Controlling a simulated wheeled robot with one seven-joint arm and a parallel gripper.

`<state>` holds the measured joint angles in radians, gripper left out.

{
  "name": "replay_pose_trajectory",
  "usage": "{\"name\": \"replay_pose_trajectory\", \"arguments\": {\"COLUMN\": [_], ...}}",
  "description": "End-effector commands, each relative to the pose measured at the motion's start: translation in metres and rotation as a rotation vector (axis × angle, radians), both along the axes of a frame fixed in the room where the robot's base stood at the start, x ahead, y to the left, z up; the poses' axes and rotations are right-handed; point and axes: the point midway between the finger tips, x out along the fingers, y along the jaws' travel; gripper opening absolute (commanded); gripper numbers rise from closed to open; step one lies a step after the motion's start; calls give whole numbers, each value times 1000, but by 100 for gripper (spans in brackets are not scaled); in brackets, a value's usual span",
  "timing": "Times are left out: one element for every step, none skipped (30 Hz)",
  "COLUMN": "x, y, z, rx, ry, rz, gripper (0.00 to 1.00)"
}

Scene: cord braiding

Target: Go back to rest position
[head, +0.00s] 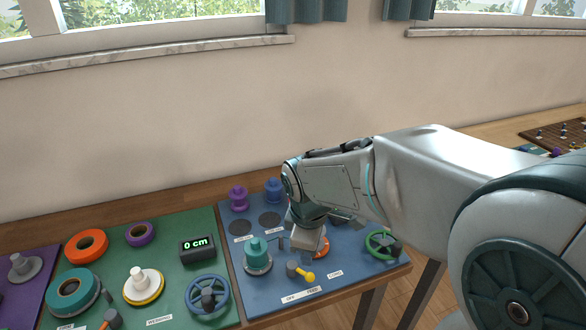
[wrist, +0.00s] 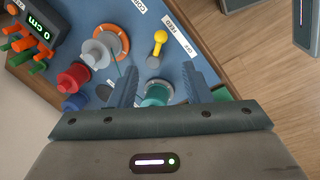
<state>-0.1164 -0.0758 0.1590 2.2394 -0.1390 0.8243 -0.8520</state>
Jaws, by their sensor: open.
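My gripper (head: 304,242) hangs low over the blue board (head: 340,281) in the head view, its fingers pointing down and partly hidden by its own body. In the wrist view my gripper (wrist: 161,70) is open, its two fingers spread apart with nothing held. A teal spool (wrist: 158,94) shows in the gap between the fingers in that view; I cannot tell how far below them it is. My arm reaches in from the right over the board.
Near the gripper are an orange ring (head: 323,246), a teal spool (head: 257,254), a yellow lever (head: 305,275) and a green handwheel (head: 381,244). Purple (head: 238,199) and blue (head: 273,190) spools stand behind. A green board (head: 170,255) with a 0 cm display (head: 196,245) lies left.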

Motion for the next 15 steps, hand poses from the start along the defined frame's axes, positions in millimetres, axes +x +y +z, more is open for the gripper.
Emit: {"name": "replay_pose_trajectory", "arguments": {"x": [-1, -2, -5, -8, -12, -19, -25, -32, -41, -49, -56, -66, -72, -78, -86], "y": [-1, -2, -6, -9, -13, -20, -25, -31, -38, -43, -48, -54, -58, -61, -65], "z": [1, 1, 3, 5, 7, 10, 13, 15, 18, 20, 21, 23, 24, 25, 25], "rx": [1, 5, 10, 17, 28, 44, 61, 77, 102, 122, 143, 170, 190, 210, 235], "ry": [-2, -4, -7, -12, -20, -28, -36, -45, -56, -62, -70, -78, -83, -88, -93], "rz": [-10, -24, -57, -94, -140, -218, -286, -359, -461, -539, -616, -713, -783, -848, -929], "gripper": [44, 44, 44, 44, 44, 44, 44, 44, 44, 44, 44, 44, 44, 44, 44]}}
